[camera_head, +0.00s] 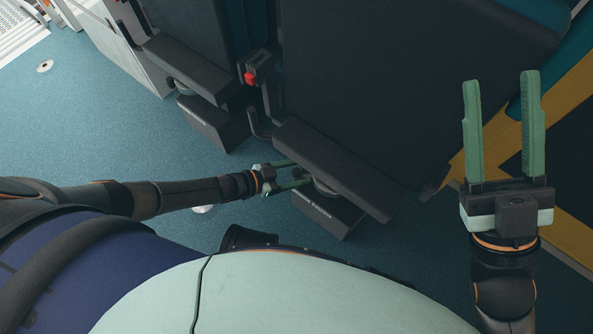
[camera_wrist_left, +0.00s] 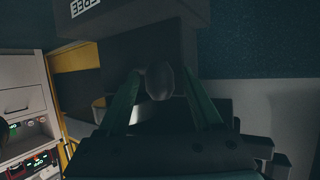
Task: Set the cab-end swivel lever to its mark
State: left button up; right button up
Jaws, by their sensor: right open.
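A dark rounded knob (camera_wrist_left: 160,80), which looks like the end of the swivel lever, shows in the left wrist view between my left fingers. My left gripper (camera_head: 297,173) is open at the side of the nearer seat's base (camera_head: 325,212). Its fingers are on either side of the knob, with small gaps that suggest it is not clamped. In the head view the lever is hidden by the seat edge and fingers. I cannot make out its mark. My right gripper (camera_head: 502,100) is open and empty, raised at the right, away from the seats.
The nearer dark seat (camera_head: 345,165) overhangs my left fingers. A second seat (camera_head: 195,65) stands at the upper left, with a red buckle (camera_head: 250,78) between them. Blue floor (camera_head: 90,120) is open at the left. A white cabinet (camera_wrist_left: 22,100) shows in the left wrist view.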

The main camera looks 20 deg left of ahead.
pick_arm(q)
jog(key=shift+w+a, duration=0.1)
jog(key=shift+a, duration=0.05)
grip_shut()
